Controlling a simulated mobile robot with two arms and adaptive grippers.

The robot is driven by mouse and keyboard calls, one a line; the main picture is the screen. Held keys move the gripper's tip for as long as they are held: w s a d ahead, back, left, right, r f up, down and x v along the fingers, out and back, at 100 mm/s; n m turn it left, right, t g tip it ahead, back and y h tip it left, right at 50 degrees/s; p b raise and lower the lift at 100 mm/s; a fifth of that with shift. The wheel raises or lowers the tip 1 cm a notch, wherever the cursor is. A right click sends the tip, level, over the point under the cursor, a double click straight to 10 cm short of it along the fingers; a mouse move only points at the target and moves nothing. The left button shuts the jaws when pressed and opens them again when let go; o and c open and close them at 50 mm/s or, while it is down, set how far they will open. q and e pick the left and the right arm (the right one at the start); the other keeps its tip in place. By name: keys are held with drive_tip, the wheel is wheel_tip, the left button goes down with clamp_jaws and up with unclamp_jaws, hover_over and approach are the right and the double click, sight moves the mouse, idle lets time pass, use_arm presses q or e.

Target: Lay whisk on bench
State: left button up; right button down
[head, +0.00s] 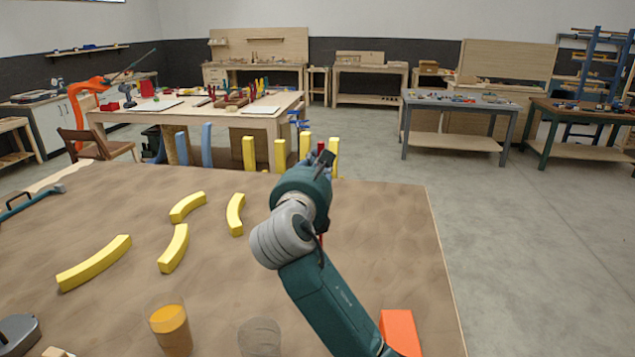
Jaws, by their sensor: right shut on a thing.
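My right arm reaches in from the bottom over the near brown-topped bench (375,230). Its gripper (325,160) is at the far side of this bench, seen from behind, and most of the fingers are hidden by the wrist. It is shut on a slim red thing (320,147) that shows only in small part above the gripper. I cannot make out a whisk shape, and cannot tell whether the red thing is the whisk. My left gripper is not in view.
Curved yellow blocks (95,263) lie on the bench's left half. An orange block (400,332), a glass with orange contents (170,325) and a clear glass (260,338) are near the front. Upright yellow bars (249,155) stand along the far edge.

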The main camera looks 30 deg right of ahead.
drive_tip(key=shift+f, duration=0.65)
wheel_tip(320, 180, down, 4)
drive_tip(key=shift+r, duration=0.15)
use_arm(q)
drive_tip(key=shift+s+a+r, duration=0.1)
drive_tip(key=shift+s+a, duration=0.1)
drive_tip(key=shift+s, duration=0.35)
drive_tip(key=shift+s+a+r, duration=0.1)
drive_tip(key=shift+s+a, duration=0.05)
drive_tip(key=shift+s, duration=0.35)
use_arm(e)
drive_tip(key=c, duration=1.6)
unclamp_jaws()
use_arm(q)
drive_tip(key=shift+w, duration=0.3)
